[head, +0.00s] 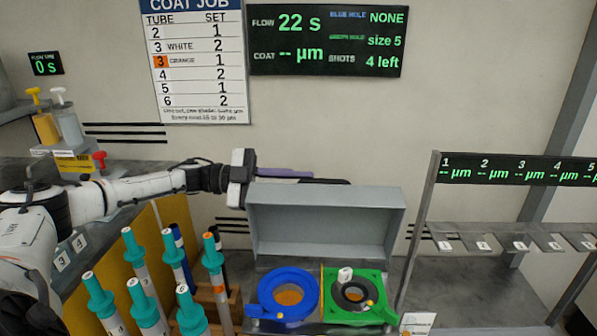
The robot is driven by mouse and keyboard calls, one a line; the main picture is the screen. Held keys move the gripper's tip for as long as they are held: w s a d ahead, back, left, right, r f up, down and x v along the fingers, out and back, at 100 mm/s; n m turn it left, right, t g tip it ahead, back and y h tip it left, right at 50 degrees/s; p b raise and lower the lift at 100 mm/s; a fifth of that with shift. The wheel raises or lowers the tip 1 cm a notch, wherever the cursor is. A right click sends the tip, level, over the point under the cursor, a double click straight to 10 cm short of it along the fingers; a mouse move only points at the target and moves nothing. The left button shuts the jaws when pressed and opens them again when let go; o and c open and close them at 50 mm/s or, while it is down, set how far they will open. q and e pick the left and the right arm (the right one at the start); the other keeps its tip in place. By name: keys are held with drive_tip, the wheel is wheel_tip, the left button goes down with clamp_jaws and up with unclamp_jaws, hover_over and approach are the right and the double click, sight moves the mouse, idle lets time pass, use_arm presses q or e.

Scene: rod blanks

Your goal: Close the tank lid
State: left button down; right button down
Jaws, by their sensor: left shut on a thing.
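The grey tank lid (325,222) stands raised and open at the back of the tank, its hollow inner side facing me. Below it are the tank's two holes, a blue ring (270,298) at left and a green square holder (372,309) at right. My left gripper (300,178) reaches in from the left along the lid's top edge. It is shut at that edge, and its contact is partly hidden behind the lid. A purple strip shows beside its fingers. My right gripper is not in view.
Several teal-capped tubes (138,300) stand in a rack left of the tank. A yellow panel (135,255) is behind them. A labelled rack with a display (520,170) stands at right. Small coloured bottles (68,125) are at upper left. Bare counter lies right of the tank.

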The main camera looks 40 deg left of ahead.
sight(296, 208)
use_arm(q)
drive_tip(key=shift+s+d+r+m+p, duration=0.25)
drive_tip(key=shift+s+d+p, duration=0.2)
drive_tip(key=shift+s+p, duration=0.15)
drive_tip(key=shift+s+d+r+m+p, duration=0.2)
drive_tip(key=shift+s+d+m+p, duration=0.05)
drive_tip(key=shift+s+d+p, duration=0.3)
drive_tip(key=shift+s+d, duration=0.1)
drive_tip(key=shift+s, duration=0.05)
drive_tip(key=shift+f, duration=0.1)
drive_tip(key=c, duration=1.8)
unclamp_jaws()
drive_tip(key=shift+o, duration=0.2)
